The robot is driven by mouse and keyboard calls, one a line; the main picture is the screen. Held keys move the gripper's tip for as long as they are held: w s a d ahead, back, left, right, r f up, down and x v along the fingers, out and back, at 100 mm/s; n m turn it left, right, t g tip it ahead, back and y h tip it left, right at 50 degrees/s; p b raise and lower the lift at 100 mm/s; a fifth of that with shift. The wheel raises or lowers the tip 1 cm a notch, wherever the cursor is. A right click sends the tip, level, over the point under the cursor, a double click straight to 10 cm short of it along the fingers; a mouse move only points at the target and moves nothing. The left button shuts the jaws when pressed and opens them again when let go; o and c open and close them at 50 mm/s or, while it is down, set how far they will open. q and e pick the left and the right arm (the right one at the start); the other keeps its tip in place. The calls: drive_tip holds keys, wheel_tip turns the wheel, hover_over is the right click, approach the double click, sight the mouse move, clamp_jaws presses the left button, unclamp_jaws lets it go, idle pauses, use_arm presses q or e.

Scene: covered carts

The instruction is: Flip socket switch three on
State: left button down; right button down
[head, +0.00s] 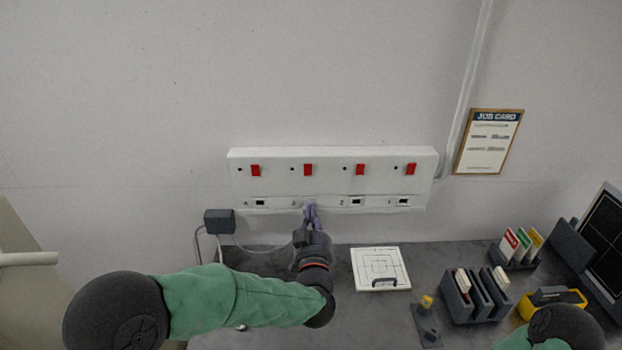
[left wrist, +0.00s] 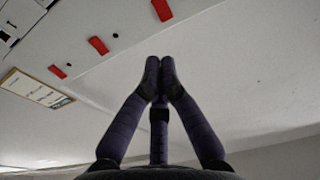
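A white socket panel (head: 333,158) on the wall carries a row of red rocker switches, with small numbers beside the sockets below. Switch three (head: 308,169) is the second red rocker from the left, above the number 3. It also shows at the top edge of the left wrist view (left wrist: 162,10). I cannot tell its on or off position. My left gripper (head: 312,208) is below switch three, in front of its socket, which it covers. Its fingertips meet with nothing between them, as the left wrist view (left wrist: 160,68) shows. My right gripper is out of view.
A job card (head: 489,141) hangs right. The wall above the panel is clear.

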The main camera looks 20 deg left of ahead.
sight(311, 168)
use_arm(q)
drive_tip(key=shift+r, duration=0.1)
idle(0.3)
drive_tip(key=b+x, duration=0.1)
drive_tip(key=x, duration=1.3)
